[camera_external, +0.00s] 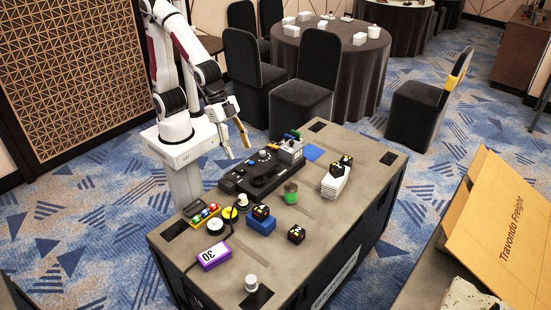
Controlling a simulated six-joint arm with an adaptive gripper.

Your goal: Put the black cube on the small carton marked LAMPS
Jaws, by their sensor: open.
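Several small black cubes with yellow and white marks are on the case top. One black cube (296,234) sits on the bare top right of centre. Another black cube (261,212) rests on a blue block (262,226), and dark cube-like pieces (346,160) lie on a white stack (334,184). I cannot read LAMPS on anything, so I cannot tell which item is the small carton. My gripper (238,151) is open and empty, raised near the back left edge of the case, away from the cubes.
A black control panel (262,172) lies below and right of my gripper. A green cup (290,192), a purple box marked 30 (213,256), a tray of coloured pieces (206,214) and a white cylinder (251,283) stand around. The case top (335,225) is clear at front right.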

